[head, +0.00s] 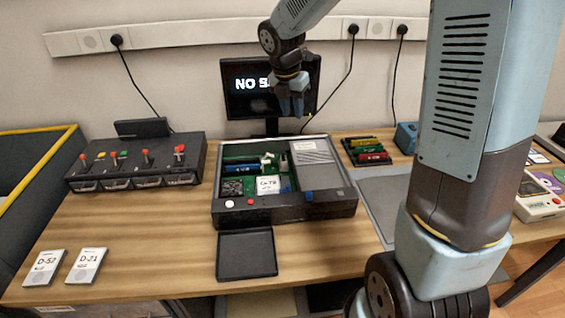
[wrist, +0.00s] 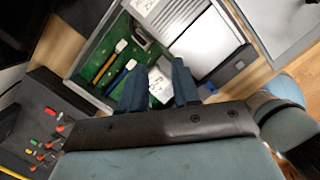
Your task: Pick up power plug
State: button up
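Black power plugs sit in the pale socket strip along the wall in the head view: one at the left (head: 117,40) and two at the right, a nearer one (head: 353,29) and a farther one (head: 402,30). A black cord hangs from each. I cannot tell which one the task means. My gripper (head: 291,105) hangs fingers down in front of the monitor, above the back of the open case and apart from all the plugs. In the wrist view my gripper (wrist: 159,90) has its two dark blue fingers apart with nothing between them. No plug is clear there.
The open case (head: 285,210) with a green board stands mid-table, the monitor (head: 240,85) behind it. A switch box (head: 135,165) is at left, colored modules (head: 367,151) at right. A black tray (head: 246,255) lies in front.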

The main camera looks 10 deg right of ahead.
jog(key=w+a+f+n, duration=0.4)
jog(key=f+n, duration=0.2)
jog(key=f, duration=0.1)
send_over(283, 158)
jog(key=a, duration=0.1)
jog(key=shift+g, duration=0.4)
notch_tip(283, 158, down, 8)
jog(key=f, duration=0.4)
jog(key=shift+s+d+f, duration=0.15)
jog(key=shift+s+d, duration=0.1)
jog(key=shift+d, duration=0.05)
jog(key=shift+w+d+f, duration=0.1)
jog(key=shift+f, duration=0.35)
jog(key=shift+c, duration=0.3)
grip_shut()
